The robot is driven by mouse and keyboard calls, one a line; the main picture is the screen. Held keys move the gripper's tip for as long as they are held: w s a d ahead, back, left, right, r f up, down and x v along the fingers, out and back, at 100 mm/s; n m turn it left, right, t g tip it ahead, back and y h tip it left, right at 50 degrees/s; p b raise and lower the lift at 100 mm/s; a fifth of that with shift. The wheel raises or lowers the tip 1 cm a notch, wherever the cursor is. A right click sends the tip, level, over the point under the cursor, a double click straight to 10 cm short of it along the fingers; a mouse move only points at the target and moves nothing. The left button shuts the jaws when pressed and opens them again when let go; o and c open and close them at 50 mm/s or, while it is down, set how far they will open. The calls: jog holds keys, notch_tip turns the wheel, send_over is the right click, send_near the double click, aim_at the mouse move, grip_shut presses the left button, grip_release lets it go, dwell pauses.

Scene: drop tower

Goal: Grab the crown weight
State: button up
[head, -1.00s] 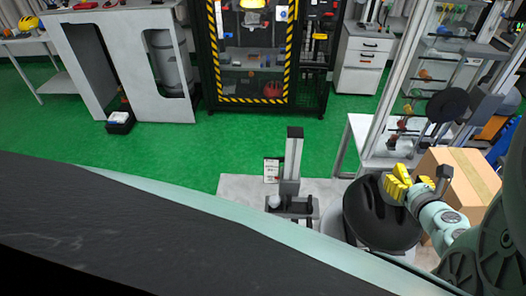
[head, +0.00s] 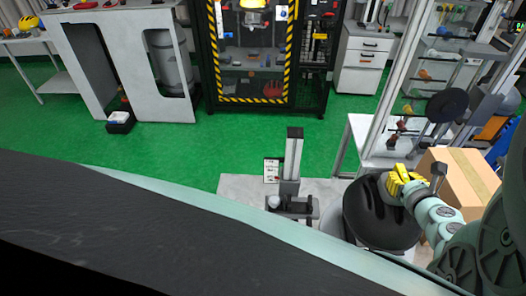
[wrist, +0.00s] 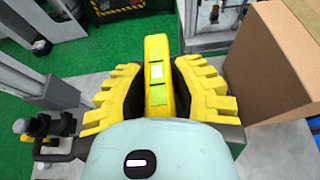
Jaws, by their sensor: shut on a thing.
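My gripper (wrist: 157,97) has yellow, stepped fingers with dark inner faces. It is shut on an upright yellow bar (wrist: 155,50) with pale green patches, which I take to be the crown weight. The bar stands between the two fingers in the wrist view, and its lower end is hidden by my gripper's body. In the head view my gripper (head: 402,180) is at the lower right, in front of a large dark rounded thing (head: 375,222). The bar cannot be told apart from the yellow fingers there.
A cardboard box (head: 466,180) stands close on the right, also in the wrist view (wrist: 280,60). A grey upright stand (head: 292,165) is to the left. A framed rack (head: 400,100) rises behind. Green floor (head: 190,155) is open farther left.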

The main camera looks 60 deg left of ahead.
aim_at(404, 175)
grip_shut()
jog(key=shift+r, duration=0.1)
jog(key=shift+s+a+r+p, duration=0.1)
jog(key=shift+r+p, duration=0.2)
jog(key=shift+r, duration=1.3)
jog(key=shift+d, duration=0.3)
jog(key=s+d+r+b, duration=0.1)
jog(key=s+d+b, duration=0.4)
jog(key=s+d, duration=0.4)
jog(key=shift+s+d+r+b, duration=0.3)
jog(key=shift+d+r, duration=0.05)
jog(key=shift+d, duration=1.25)
